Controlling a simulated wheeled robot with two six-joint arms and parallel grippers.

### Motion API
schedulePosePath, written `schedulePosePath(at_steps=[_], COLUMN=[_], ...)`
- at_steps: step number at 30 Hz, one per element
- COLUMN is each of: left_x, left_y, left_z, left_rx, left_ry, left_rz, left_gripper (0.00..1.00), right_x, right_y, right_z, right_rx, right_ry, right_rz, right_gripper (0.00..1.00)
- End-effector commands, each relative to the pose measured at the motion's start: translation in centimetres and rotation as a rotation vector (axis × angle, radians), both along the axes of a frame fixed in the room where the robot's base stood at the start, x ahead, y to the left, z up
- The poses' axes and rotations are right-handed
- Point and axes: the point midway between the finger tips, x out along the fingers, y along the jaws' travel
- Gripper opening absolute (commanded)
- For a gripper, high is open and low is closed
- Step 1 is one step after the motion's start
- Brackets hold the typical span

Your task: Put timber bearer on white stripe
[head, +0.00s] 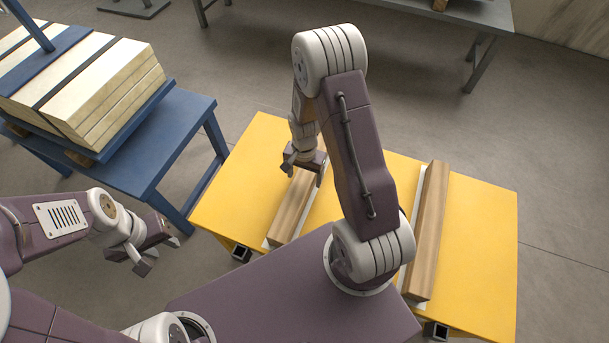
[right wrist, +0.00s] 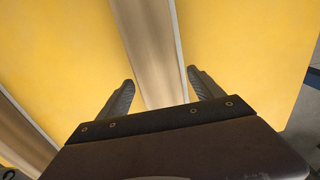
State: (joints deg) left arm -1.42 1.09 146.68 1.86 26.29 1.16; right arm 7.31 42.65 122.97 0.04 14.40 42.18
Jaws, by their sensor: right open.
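Two long brown timber bearers lie on the yellow table. The left bearer (head: 290,209) lies along a white stripe, whose edge shows in the right wrist view (right wrist: 179,45). The right bearer (head: 430,225) lies along another white stripe (head: 404,281). My right gripper (head: 307,168) is open at the far part of the left bearer. In the right wrist view, its fingers (right wrist: 162,92) stand on either side of this bearer (right wrist: 152,48), apart from it; I cannot tell how far down they reach. My left gripper (head: 157,256) is open and empty, off the table's left side.
The yellow table (head: 482,235) is bare between and beside the bearers. A blue stand (head: 180,135) with strapped pale slabs (head: 100,78) is at the left. A grey bench (head: 450,12) stands at the back. My right arm hides part of the table.

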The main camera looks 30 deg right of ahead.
Motion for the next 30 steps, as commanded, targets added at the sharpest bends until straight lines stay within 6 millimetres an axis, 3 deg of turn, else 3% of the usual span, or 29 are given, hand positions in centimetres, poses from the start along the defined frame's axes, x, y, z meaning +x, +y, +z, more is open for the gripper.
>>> schedulePosePath(at_steps=[12, 16, 22, 25, 30], left_x=[0.0, 0.0, 0.0, 0.0, 0.0], left_y=[0.0, 0.0, 0.0, 0.0, 0.0], left_z=[4.2, 4.6, 4.6, 4.6, 4.6], left_rx=[0.0, 0.0, 0.0, 0.0, 0.0], left_ry=[0.0, 0.0, 0.0, 0.0, 0.0], left_rz=[0.0, 0.0, 0.0, 0.0, 0.0], left_gripper=[0.36, 0.36, 0.36, 0.36, 0.36], right_x=[0.1, 0.1, -0.1, -1.4, -6.3], right_y=[0.0, 0.0, 0.1, 1.3, 4.1], right_z=[10.1, 11.6, 12.1, 14.1, 17.7], right_rx=[0.0, 0.0, 0.0, -0.002, -0.017], right_ry=[-0.003, -0.003, -0.001, -0.027, -0.086], right_rz=[0.0, 0.0, 0.009, 0.173, 0.642], right_gripper=[0.76, 0.76, 0.76, 0.76, 0.76])
